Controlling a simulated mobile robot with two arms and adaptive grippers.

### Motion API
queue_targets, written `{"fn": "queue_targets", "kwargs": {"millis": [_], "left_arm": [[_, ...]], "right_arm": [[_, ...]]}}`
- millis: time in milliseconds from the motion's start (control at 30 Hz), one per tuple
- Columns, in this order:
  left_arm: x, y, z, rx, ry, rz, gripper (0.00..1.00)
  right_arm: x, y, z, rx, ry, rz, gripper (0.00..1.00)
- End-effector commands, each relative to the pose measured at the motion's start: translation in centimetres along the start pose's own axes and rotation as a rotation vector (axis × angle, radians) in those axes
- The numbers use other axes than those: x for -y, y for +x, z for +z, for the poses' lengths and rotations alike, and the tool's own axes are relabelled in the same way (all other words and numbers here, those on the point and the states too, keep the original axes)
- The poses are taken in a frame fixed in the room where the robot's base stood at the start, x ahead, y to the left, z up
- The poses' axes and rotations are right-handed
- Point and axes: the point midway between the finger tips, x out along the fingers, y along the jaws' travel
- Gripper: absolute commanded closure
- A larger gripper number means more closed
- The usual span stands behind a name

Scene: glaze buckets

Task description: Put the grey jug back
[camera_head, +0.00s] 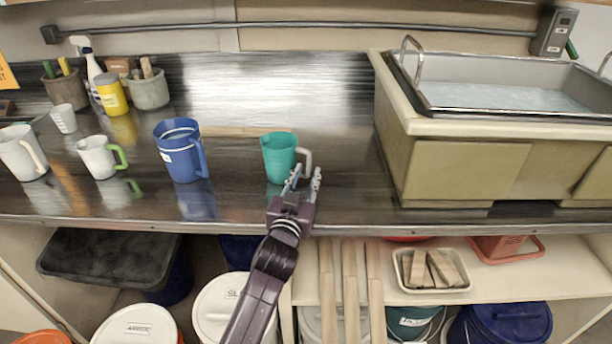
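A blue jug (177,152) holding bluish liquid stands to the left. Farther left are a white jug with a green handle (97,158) and a whitish jug with a beige handle (18,153). No jug body looks plainly grey. My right gripper is not in view.
A large sink-like tub (460,165) holding liquid blocks the right side. A yellow jar (111,95), a spray bottle (88,65) and tool pots (149,90) stand at back left. Below are a shelf with a wood-block tray (432,271), upright poles and lidded buckets (137,325).

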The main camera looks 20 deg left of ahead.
Motion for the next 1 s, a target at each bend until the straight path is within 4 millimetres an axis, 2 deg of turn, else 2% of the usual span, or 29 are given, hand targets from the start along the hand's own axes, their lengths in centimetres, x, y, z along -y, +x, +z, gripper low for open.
{"fn": "queue_targets", "kwargs": {"millis": [233, 333, 367, 467, 800, 1000], "left_arm": [[0.0, 0.0, -0.1, 0.0, 0.0, 0.0, 0.74], [0.1, 0.0, -0.7, 0.0, 0.0, 0.0, 0.74], [0.0, -0.3, -0.3, 0.002, 0.0, 0.0, 0.74], [0.0, -1.7, -0.2, 0.002, -0.001, 0.0, 0.74], [0.0, -8.8, -0.1, 0.002, -0.002, 0.0, 0.74], [0.0, -11.3, -0.3, 0.001, -0.001, -0.001, 0.74]], "right_arm": [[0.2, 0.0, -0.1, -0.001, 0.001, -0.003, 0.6], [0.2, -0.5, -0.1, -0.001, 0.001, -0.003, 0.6], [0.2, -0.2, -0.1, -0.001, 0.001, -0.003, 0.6], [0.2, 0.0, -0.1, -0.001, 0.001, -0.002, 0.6], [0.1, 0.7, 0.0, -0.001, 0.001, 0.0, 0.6], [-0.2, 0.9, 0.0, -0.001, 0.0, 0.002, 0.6]]}}
